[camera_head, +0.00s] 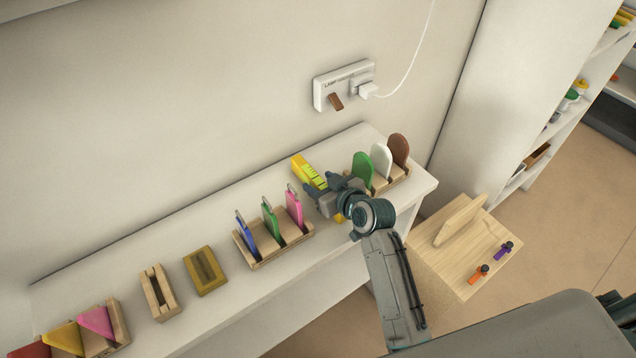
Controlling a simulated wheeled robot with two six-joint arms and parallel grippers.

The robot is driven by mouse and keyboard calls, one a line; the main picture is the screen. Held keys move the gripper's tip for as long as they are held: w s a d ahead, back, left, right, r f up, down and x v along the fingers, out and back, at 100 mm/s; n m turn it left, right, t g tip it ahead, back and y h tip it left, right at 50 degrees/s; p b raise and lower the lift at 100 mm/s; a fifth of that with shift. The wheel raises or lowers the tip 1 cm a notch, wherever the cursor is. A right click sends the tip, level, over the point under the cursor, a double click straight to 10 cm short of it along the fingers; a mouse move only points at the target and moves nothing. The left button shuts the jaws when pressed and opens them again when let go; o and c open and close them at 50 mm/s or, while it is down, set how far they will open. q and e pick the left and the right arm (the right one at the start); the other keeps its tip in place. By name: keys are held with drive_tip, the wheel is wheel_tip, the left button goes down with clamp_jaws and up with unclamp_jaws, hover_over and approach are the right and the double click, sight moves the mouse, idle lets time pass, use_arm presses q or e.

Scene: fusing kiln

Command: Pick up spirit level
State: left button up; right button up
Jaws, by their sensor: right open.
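A yellow block that looks like the spirit level (307,171) is on the white shelf near the wall, left of the rack with the green, white and brown rounded pieces. My right gripper (322,190) is open, with its fingers right at the near end of the yellow block and partly covering it. I cannot tell whether they touch it or whether the block lies between them. My left gripper is not in view.
A wooden rack (284,249) with blue, green and pink tools stands left of my right gripper. The rack of rounded pieces (394,179) is close on its right. A wall socket (343,84) with a white cable is above. A wooden stand (455,265) is at lower right.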

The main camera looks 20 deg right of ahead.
drive_tip(key=shift+c, duration=0.4)
clamp_jaws()
drive_tip(key=shift+r, duration=0.15)
